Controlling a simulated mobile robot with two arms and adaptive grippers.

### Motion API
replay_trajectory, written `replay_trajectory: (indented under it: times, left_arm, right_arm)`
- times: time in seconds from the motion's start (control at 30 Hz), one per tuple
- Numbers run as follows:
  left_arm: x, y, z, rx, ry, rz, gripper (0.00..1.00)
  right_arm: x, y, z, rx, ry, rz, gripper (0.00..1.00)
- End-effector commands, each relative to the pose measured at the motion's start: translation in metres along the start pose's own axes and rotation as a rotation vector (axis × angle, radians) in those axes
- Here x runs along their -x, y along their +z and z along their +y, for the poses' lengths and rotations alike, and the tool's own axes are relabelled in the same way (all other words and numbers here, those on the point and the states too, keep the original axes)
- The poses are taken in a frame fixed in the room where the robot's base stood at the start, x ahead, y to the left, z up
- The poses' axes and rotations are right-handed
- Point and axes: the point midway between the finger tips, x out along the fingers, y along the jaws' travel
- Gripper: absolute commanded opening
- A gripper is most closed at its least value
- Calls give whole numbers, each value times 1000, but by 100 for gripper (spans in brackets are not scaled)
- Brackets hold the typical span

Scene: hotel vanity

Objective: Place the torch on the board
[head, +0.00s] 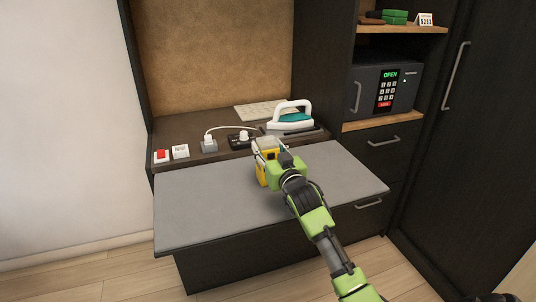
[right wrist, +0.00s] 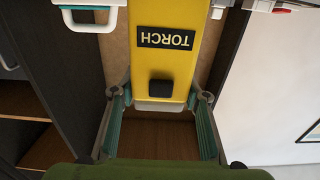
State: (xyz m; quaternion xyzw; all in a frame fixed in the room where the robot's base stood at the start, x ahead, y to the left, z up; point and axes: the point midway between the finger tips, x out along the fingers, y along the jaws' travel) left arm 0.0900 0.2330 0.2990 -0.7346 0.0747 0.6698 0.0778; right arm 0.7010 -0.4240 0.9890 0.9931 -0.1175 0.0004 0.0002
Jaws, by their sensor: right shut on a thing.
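The torch (head: 261,175) is yellow with a grey end, and it is in my right gripper (head: 271,163) over the back middle of the board. In the right wrist view the torch (right wrist: 178,62) shows its black TORCH label and a black button, between the two fingers of the right gripper (right wrist: 160,101). The board (head: 205,200) is a flat grey slab pulled out in front of the vanity. My gripper hides part of the torch, and I cannot tell whether its lower end touches the board. My left gripper is not in view.
A white and teal iron (head: 291,120) stands on the dark counter behind the board. A plug with a white cord (head: 209,143), a black socket block (head: 240,141) and a red switch (head: 161,156) are left of it. A safe (head: 387,88) is at right. The board's left half is clear.

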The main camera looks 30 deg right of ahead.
Motion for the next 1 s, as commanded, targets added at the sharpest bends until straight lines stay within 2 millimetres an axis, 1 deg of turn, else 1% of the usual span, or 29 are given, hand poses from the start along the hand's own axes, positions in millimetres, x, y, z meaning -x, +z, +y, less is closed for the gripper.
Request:
replay_trajectory:
  times: [0.13,0.27,0.3,0.33,0.37,0.77,0.87,1.0]
  left_arm:
    - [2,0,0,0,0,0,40]
    - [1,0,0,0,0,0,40]
    - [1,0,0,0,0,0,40]
    - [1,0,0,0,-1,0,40]
    - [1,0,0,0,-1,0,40]
    - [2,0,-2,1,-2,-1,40]
    - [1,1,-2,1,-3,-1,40]
    - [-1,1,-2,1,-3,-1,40]
  right_arm:
    - [0,-2,0,0,0,2,1]
    - [0,0,0,0,0,1,1]
    - [0,2,0,1,1,-2,48]
    - [0,2,0,1,1,-2,55]
    - [0,2,0,1,1,-2,59]
    - [1,-1,0,0,0,-2,59]
    - [11,1,0,0,0,-3,59]
    - [34,1,0,1,-1,-3,59]
